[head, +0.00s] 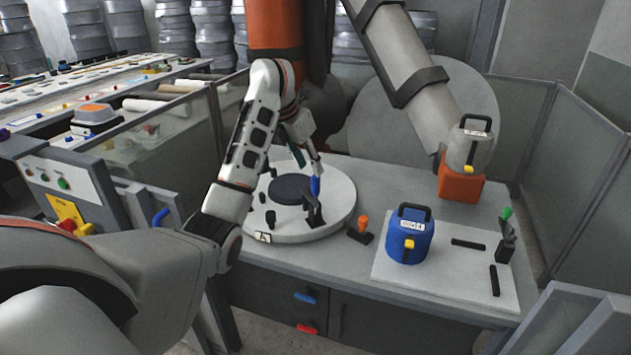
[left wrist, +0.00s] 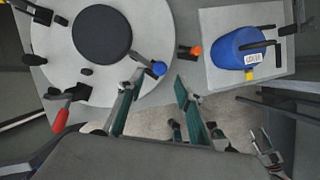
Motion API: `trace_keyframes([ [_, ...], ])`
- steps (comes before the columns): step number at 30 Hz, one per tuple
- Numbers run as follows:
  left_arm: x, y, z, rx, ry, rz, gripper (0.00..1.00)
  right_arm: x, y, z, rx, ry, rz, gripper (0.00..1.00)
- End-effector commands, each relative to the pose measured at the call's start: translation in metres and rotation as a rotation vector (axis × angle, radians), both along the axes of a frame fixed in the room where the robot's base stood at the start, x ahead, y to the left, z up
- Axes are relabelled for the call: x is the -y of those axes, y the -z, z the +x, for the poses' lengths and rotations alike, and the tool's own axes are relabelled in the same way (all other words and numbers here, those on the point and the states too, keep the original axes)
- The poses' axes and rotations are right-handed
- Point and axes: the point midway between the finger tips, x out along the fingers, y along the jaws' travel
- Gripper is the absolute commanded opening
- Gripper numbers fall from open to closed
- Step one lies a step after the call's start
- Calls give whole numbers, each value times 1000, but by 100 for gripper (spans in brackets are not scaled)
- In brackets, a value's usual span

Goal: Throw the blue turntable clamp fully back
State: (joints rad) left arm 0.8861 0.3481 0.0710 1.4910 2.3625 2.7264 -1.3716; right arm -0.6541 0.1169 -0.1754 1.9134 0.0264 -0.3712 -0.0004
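The blue turntable clamp handle (head: 315,186) stands roughly upright on its black clamp at the right side of the round white turntable (head: 337,217). In the left wrist view, the handle's blue end (left wrist: 159,68) points toward the camera. My left gripper (head: 309,153) is above the turntable, close over the handle. In the left wrist view, my left gripper (left wrist: 160,82) is open, with its two green-padded fingers apart and the blue end between and just beyond their tips. I cannot tell whether either finger touches it.
A red-handled clamp (left wrist: 62,116) sits on the turntable's other side. An orange-handled piece (head: 363,224) stands right of the turntable. A blue lidded container (head: 410,244) and a green-handled clamp (head: 506,230) are on the pale board (head: 450,277). A grey robot arm stands behind.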

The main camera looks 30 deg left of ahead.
Motion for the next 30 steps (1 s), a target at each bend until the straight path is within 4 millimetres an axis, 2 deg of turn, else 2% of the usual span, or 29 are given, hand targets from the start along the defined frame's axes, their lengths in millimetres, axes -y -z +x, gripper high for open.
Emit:
trace_keyframes([
  [9,6,46,17,-4,0,-2,35,0,1,0,-1,0,0,40],
  [13,6,59,22,-4,-1,0,35,1,0,0,-2,-1,-2,40],
  [18,7,67,26,-3,0,1,35,3,0,-1,-2,-1,-6,40],
  [26,6,68,26,-3,-1,3,35,6,1,-1,-4,1,-10,40],
  [30,6,68,26,-3,-1,3,1,6,1,-1,-4,1,-10,40],
])
